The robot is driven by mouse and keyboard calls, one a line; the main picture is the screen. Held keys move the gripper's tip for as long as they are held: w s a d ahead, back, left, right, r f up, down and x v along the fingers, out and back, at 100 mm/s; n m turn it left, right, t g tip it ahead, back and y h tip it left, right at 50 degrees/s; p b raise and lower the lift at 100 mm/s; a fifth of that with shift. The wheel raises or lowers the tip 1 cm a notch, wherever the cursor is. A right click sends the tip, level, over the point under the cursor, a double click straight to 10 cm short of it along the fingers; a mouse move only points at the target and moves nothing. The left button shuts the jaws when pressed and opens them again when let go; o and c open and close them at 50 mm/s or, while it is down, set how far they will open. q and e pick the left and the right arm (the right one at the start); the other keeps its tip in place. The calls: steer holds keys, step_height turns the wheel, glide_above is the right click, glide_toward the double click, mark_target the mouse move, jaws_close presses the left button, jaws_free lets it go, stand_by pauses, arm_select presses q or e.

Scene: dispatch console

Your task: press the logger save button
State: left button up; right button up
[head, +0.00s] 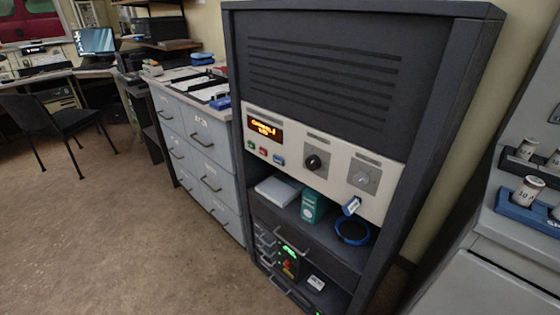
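A dark equipment rack (320,58) stands in the middle of the head view, with a cream control panel (330,142) across it. On the panel's left is an orange lit display (265,129), its text too small to read surely. Below it sit a green button (251,144), a red button (263,151) and a blue button (279,160). Their labels are too small to read, so I cannot tell which one is the logger save button. Neither of my grippers is in view.
The panel also has a black knob (312,162) and a key switch (361,179) with a hanging tag (351,206). Grey drawers (208,133) stand left; a grey console (505,240) stands right. Open floor lies front left.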

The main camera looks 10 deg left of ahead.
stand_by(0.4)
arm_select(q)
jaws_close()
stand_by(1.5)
